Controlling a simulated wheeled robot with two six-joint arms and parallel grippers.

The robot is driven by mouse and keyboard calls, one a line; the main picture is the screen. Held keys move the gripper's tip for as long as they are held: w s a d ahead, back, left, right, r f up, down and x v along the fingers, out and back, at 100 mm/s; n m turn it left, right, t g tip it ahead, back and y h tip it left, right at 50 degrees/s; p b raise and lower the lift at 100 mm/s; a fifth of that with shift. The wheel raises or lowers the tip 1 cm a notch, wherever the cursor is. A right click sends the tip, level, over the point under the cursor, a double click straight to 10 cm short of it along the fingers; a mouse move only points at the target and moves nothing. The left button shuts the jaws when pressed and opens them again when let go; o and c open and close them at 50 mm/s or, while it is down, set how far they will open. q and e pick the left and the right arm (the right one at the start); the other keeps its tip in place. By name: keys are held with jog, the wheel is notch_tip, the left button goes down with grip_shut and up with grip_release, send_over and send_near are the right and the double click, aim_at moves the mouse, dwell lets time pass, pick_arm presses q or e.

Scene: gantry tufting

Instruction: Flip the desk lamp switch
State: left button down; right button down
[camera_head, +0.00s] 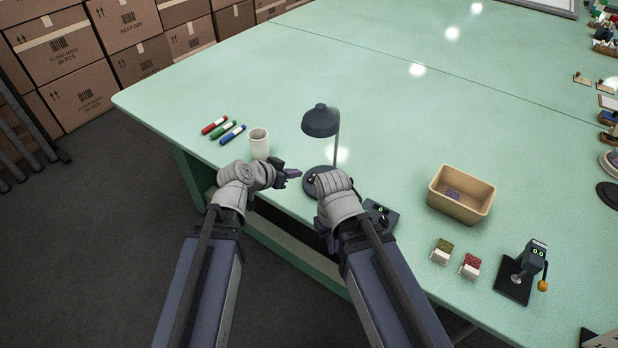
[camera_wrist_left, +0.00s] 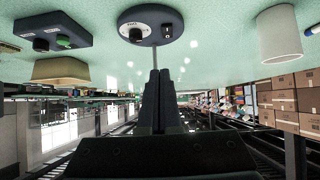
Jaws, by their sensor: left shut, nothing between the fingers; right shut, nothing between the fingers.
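The dark desk lamp (camera_head: 320,121) stands near the table's front edge, its shade over a round base. In the left wrist view, which looks upside down, its base (camera_wrist_left: 150,14) shows a black knob (camera_wrist_left: 136,34) and a small light-framed switch (camera_wrist_left: 167,30). My left gripper (camera_head: 292,173) is shut and empty, just left of the lamp base and apart from it in the head view. Its closed fingers (camera_wrist_left: 160,76) point toward the base in the wrist view. My right gripper (camera_head: 331,242) is shut, low in front of the lamp; its wrist covers part of the base and its fingertips are mostly hidden.
A control box (camera_head: 381,214) with a green button stands right of my right wrist. A tan bin (camera_head: 460,193) is farther right. The table behind the lamp is clear.

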aim_at(310, 181)
pick_arm(q)
jog(key=shift+w+a+r+t, duration=0.3)
jog(key=shift+w+a+t, duration=0.05)
jog(key=shift+a+t, duration=0.1)
pick_arm(e)
jog(key=shift+s+d+f+h, duration=0.1)
jog(key=shift+s+d+h, duration=0.2)
jog(key=shift+s, duration=0.1)
